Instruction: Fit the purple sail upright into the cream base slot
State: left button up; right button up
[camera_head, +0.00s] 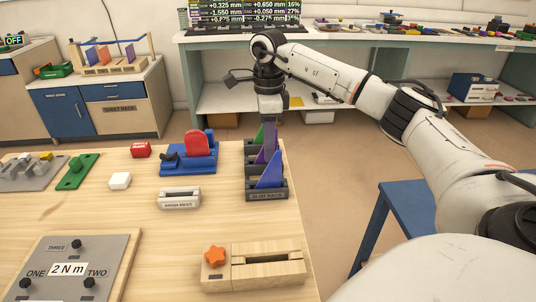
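The purple sail (270,140) stands upright in the dark grey slot rack (267,196) near the table's right edge, between a green sail (257,139) and a blue-violet sail (271,174). My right gripper (270,121) points down at the top of the purple sail. Its fingers are small and partly hidden, so I cannot tell whether they are closed on it. The cream base (179,199), a low block with a long slot and a label on its front, sits on the table left of the rack. My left gripper is out of view.
A blue fixture with a red disc (198,145) stands behind the cream base. A wooden block with an orange star knob (215,257) lies in front. A white block (120,181) and a red block (141,150) are left. Wood between them is bare.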

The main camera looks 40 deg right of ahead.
jog(key=shift+f, duration=0.7)
grip_shut()
